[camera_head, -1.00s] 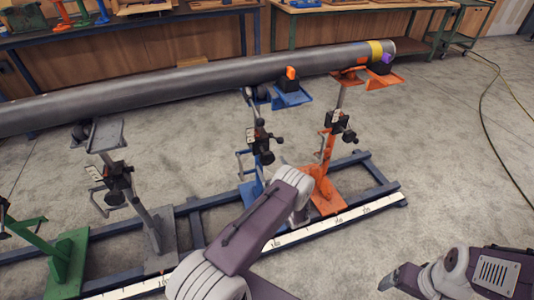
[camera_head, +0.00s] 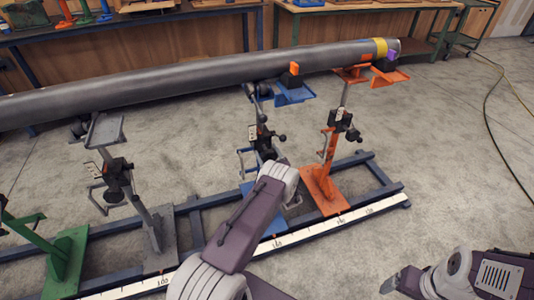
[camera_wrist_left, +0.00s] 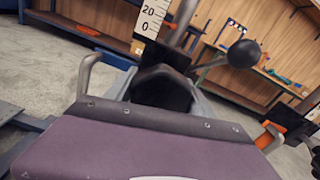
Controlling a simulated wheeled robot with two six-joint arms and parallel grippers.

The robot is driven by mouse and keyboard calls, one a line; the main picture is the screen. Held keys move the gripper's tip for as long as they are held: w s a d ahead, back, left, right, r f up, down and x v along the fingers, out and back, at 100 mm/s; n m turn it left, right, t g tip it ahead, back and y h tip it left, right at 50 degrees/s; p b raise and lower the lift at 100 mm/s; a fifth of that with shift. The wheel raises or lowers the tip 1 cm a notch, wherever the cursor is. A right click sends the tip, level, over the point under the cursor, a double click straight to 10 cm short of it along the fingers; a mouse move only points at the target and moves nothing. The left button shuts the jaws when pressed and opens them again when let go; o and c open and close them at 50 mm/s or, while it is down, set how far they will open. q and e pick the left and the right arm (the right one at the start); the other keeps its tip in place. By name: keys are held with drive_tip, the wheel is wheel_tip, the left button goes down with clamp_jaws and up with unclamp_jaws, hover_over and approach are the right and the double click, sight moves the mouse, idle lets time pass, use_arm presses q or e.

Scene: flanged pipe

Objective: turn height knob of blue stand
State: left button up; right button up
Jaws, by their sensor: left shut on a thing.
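The blue stand (camera_head: 293,96) is in the middle of the head view, under the pipe (camera_head: 180,85), with its black clamp block and lever halfway up its post. My left gripper (camera_head: 270,168) is at that post, its fingers hidden behind my wrist in the head view. In the left wrist view my left gripper (camera_wrist_left: 163,100) is shut on the black height knob (camera_wrist_left: 163,84), directly below the scale plate (camera_wrist_left: 150,18). A lever with a black ball (camera_wrist_left: 244,53) sticks out to the right of it. My right gripper (camera_head: 392,283) is low at the right, away from the stands; its jaw opening is unclear.
The orange stand (camera_head: 321,188) is close on the right of the blue one. A grey stand (camera_head: 160,238) and a green stand (camera_head: 66,262) are to the left. The rail frame with a white scale (camera_head: 330,225) runs beneath.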

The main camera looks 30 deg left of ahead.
use_arm(q)
drive_tip(key=shift+n, duration=0.3)
drive_tip(key=n+b, duration=0.1)
drive_tip(key=n, duration=0.4)
drive_tip(key=shift+n, duration=0.3)
drive_tip(key=n+b, duration=0.1)
drive_tip(key=n, duration=0.4)
drive_tip(key=shift+f, duration=0.1)
drive_tip(key=n+b, duration=0.1)
drive_tip(key=n, duration=0.4)
drive_tip(key=shift+n, duration=0.4)
drive_tip(key=shift+n+b, duration=0.8)
drive_tip(key=shift+n, duration=1.5)
drive_tip(key=o, duration=1.4)
drive_tip(key=shift+d, duration=0.1)
